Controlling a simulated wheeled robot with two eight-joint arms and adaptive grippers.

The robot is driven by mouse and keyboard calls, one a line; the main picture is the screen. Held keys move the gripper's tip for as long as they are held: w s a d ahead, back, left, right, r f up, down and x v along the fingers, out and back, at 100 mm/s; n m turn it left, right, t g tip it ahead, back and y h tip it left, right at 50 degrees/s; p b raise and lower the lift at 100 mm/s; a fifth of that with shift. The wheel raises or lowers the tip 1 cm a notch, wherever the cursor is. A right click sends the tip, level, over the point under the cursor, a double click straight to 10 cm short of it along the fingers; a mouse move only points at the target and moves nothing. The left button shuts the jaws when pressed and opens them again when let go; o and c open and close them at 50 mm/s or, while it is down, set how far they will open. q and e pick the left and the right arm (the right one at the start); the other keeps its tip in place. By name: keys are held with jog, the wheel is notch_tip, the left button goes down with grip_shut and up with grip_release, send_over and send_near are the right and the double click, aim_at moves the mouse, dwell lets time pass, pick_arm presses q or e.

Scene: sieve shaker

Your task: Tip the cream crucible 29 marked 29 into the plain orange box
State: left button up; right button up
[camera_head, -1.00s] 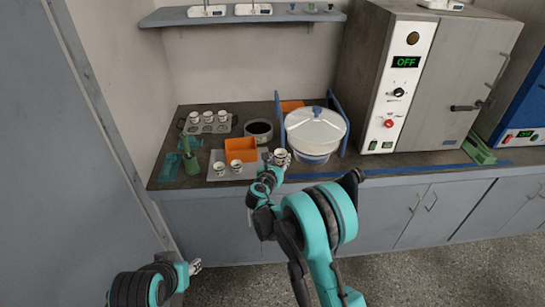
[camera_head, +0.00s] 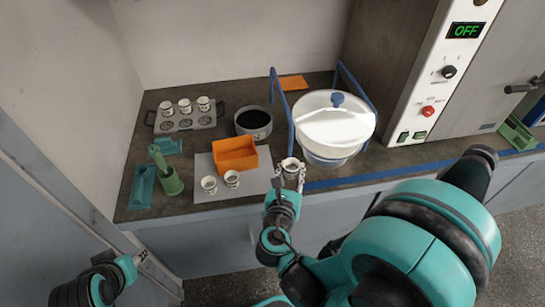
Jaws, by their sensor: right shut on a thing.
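My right gripper (camera_head: 290,175) is shut on a cream crucible (camera_head: 290,163), held roughly upright just right of the grey mat. Its marking is too small to read. The plain orange box (camera_head: 236,160) stands open at the back of the mat, left of the held crucible and apart from it. Two more cream crucibles (camera_head: 209,185) (camera_head: 232,179) stand on the mat in front of the box; their numbers are not readable. My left gripper (camera_head: 140,258) is low at the left, away from the bench; its fingers are too small to judge.
The grey mat (camera_head: 262,183) lies near the bench's front edge. A rack (camera_head: 185,124) with several cups, a dark round pot (camera_head: 254,122) and a lidded white bowl (camera_head: 334,125) between blue rails stand behind. A green bottle (camera_head: 172,182) is at left. A furnace reading OFF (camera_head: 435,90) stands right.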

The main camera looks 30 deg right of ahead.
jog(key=shift+s+r+p, duration=0.15)
jog(key=shift+r+p, duration=0.2)
jog(key=shift+r, duration=0.75)
jog(key=w+a+f+m+t+y, duration=0.1)
jog(key=w+a+m+y, duration=0.3)
jog(key=w, duration=0.6)
jog(key=w+a+f+m+t+y, duration=0.1)
jog(key=w+a+m+t+y, duration=0.1)
jog(key=w+a+m+y, duration=0.3)
jog(key=shift+w+a+f+m+y+b, duration=0.15)
jog(key=shift+w+a+m+y+b, duration=0.2)
jog(key=shift+w+a+m, duration=2.1)
jog(key=shift+w+d+m, duration=0.65)
jog(key=shift+w+d, duration=0.1)
